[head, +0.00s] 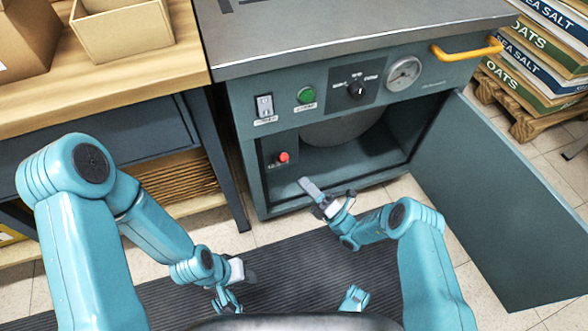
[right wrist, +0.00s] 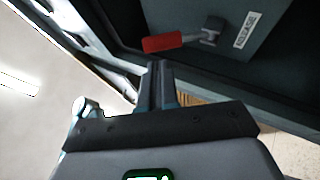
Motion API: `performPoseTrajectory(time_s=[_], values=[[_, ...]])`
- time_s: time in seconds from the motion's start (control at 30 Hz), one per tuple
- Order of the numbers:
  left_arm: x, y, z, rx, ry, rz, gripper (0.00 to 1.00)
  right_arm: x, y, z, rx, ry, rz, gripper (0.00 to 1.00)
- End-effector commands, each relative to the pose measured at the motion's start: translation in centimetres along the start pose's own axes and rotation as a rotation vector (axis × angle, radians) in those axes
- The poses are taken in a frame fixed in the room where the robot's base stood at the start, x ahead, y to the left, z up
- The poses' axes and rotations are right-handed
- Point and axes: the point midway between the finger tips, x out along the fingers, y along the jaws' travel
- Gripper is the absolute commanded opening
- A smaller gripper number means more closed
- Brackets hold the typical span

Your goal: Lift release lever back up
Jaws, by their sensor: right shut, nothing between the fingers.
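The release lever, with a red handle (head: 283,157), sits on a small panel at the left inside the open machine cabinet. In the right wrist view the red handle (right wrist: 163,43) sticks out from a grey pivot (right wrist: 211,32) next to a RELEASE label (right wrist: 244,30). My right gripper (head: 308,186) is at the cabinet opening, below and right of the lever. Its fingers (right wrist: 160,83) are shut and empty, apart from the handle. My left gripper (head: 234,284) is low over the floor mat, away from the cabinet; its finger opening is unclear.
The cabinet door (head: 510,200) stands open to the right. Above the opening are a green button (head: 306,95), a selector knob (head: 356,89) and a gauge (head: 404,73). A wooden bench (head: 110,75) stands left. A ribbed mat (head: 300,262) covers the floor.

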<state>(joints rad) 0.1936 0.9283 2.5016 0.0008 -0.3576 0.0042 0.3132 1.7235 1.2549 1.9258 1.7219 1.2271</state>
Motion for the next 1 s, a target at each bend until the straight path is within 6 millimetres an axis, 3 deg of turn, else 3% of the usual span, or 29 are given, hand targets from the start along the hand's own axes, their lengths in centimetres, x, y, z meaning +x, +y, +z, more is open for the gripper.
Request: performPoseTrajectory(time_s=[0.1,0.3,0.77,1.0], values=[[0.4,-0.2,-0.1,-0.003,0.002,0.0,0.39,2.5,-0.1,0.0,-0.002,0.004,0.004,0.0],[0.8,-0.5,-0.2,-0.006,0.006,-0.001,0.39,5.2,-0.1,0.3,-0.003,0.002,0.003,0.0],[0.8,-0.5,-0.3,-0.007,0.007,-0.001,0.39,6.1,-0.1,0.4,-0.001,0.0,0.0,0.0],[-2.1,1.0,0.3,0.009,-0.009,0.001,0.39,8.2,1.6,1.5,0.083,0.0,-0.168,0.0]])
